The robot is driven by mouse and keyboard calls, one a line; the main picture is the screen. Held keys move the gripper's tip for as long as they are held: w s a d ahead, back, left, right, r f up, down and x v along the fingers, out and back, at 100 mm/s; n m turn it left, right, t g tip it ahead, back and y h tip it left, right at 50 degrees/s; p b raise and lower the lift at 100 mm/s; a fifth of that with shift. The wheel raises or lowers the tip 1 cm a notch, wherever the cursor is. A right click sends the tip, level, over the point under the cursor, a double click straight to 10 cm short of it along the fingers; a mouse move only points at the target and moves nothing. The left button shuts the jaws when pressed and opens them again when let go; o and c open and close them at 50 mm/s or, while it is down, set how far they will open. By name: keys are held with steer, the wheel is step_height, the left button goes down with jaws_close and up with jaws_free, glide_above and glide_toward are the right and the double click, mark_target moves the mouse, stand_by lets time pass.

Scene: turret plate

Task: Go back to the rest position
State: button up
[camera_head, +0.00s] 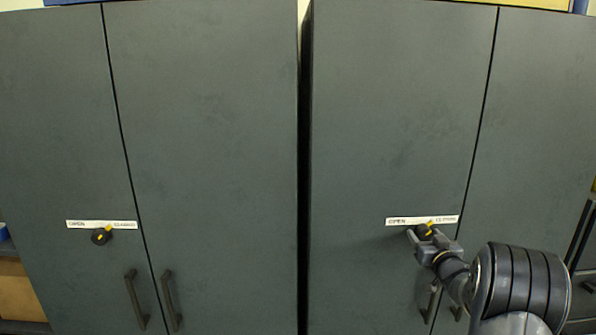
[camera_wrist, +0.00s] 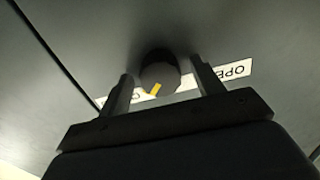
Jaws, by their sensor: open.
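My gripper (camera_head: 424,237) is at the right cabinet's turn knob (camera_head: 425,230), in front of the door and just below its white label strip (camera_head: 422,220). In the wrist view, the two fingers of my gripper (camera_wrist: 160,92) stand apart on either side of the round dark knob (camera_wrist: 160,70), which has a yellow pointer mark. Gaps show between the fingers and the knob. The strip, with part of the word OPEN readable, lies behind the fingers.
A matching left cabinet (camera_head: 205,130) has its own knob (camera_head: 101,237), label strip and handles (camera_head: 136,298). A dark narrow gap separates the cabinets. The right cabinet's handles (camera_head: 432,300) are partly hidden by my arm. All visible doors look shut.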

steer(key=shift+w+f+n+b, duration=0.1)
steer(key=shift+f+n+b, duration=0.05)
steer(key=shift+n+b, duration=0.55)
steer(key=shift+n, duration=0.6)
steer(key=n+b, duration=0.1)
steer(key=n, duration=0.5)
steer(key=n+p, duration=0.1)
steer(key=n, duration=0.4)
steer(key=shift+r, duration=0.2)
steer(key=shift+n+p, duration=1.15)
steer(key=shift+n, duration=1.05)
steer(key=shift+s+f, duration=0.1)
steer(key=shift+s, duration=0.4)
